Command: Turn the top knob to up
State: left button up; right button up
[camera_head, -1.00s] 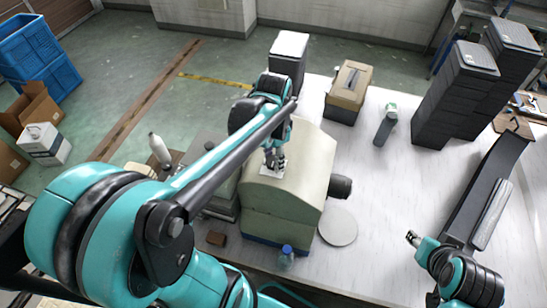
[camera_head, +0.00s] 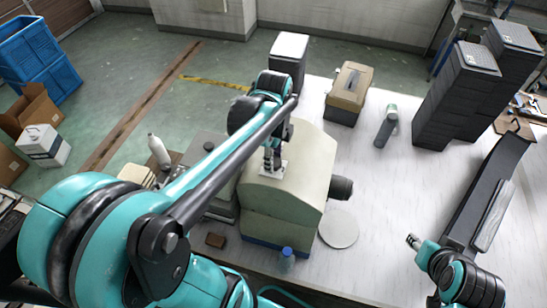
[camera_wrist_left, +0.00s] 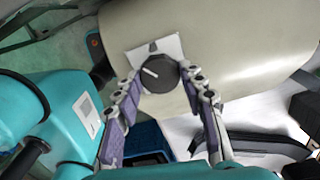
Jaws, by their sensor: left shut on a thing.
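A round dark knob (camera_wrist_left: 158,75) with a white pointer line sits on a white square plate (camera_wrist_left: 172,45) on the cream machine housing (camera_wrist_left: 235,40). In the left wrist view the pointer line points to the left and slightly up; a dark triangle mark is on the plate above the knob. My left gripper (camera_wrist_left: 163,80) has its fingers on both sides of the knob and is shut on it. In the head view my left gripper (camera_head: 273,162) is over the housing's top and hides the knob. My right gripper (camera_head: 413,241) is at the lower right, away from the machine; its fingers are too small to read.
A beige-topped box (camera_head: 347,90), a grey-teal device (camera_head: 386,127) and stacked dark trays (camera_head: 455,95) stand on the white table (camera_head: 375,190). A round disc (camera_head: 338,228) and a blue-capped bottle (camera_head: 287,257) are near the housing. The table's middle right is clear.

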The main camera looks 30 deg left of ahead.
pick_arm(q)
jog(key=m, duration=0.3)
jog(key=shift+m, duration=0.3)
jog(key=shift+m+b, duration=0.3)
jog(key=shift+m, duration=1.6)
jog(key=o, duration=1.2)
jog(key=shift+c, duration=0.2)
jog(key=shift+r, duration=0.1)
notch_tip(320, 180, up, 12)
